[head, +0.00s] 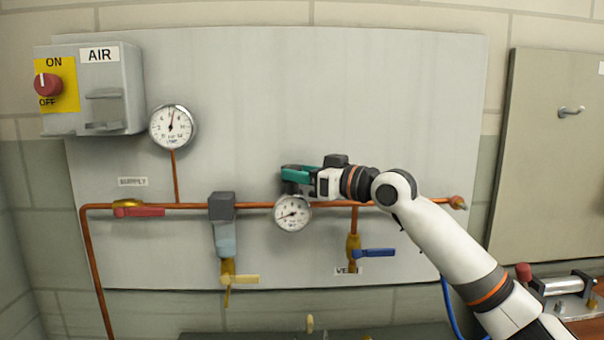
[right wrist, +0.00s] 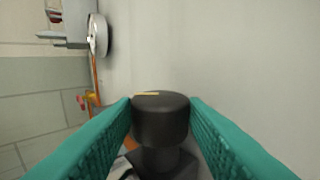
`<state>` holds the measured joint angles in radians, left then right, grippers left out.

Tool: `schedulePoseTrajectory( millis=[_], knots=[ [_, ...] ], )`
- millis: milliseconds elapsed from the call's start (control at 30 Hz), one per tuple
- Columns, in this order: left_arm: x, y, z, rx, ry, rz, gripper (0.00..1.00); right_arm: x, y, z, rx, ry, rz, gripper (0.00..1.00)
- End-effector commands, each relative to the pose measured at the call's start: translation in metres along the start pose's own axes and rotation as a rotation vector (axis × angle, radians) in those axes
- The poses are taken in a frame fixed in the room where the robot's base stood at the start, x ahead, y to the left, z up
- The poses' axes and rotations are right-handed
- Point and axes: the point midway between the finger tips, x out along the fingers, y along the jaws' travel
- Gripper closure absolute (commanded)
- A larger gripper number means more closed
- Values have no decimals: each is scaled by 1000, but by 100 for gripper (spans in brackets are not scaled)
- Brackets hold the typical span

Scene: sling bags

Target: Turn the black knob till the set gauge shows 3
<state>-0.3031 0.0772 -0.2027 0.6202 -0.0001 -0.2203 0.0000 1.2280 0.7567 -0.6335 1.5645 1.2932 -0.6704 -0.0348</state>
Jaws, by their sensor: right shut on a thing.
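My right gripper (head: 298,174) reaches in from the right, at the copper pipe just above the lower round gauge. In the right wrist view its teal fingers (right wrist: 160,107) are shut on the black knob (right wrist: 160,120), one on each side. The knob has a yellow mark on its top edge. In the head view the gripper mostly hides the knob. The lower gauge (head: 293,214), right below the gripper, looks like the set gauge; its needle points to the lower left, and its numbers are too small to read surely. My left gripper is not in view.
A second gauge (head: 172,126) stands above the supply line, its needle near upright. An air switch box (head: 120,75) with a red knob (head: 47,85) is at upper left. A red lever (head: 140,212), a yellow lever (head: 240,279) and a blue lever (head: 375,253) sit along the pipework.

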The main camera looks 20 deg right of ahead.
Motion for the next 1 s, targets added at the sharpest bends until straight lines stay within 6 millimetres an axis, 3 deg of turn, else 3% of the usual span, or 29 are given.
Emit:
schedulePoseTrajectory(
  millis=[467, 1000],
  knots=[
    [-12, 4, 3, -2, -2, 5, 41, 2, 8, 0, 1, -1, -228, 84],
    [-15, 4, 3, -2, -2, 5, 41, 8, 19, -1, 9, 1, -697, 84]
  ],
)
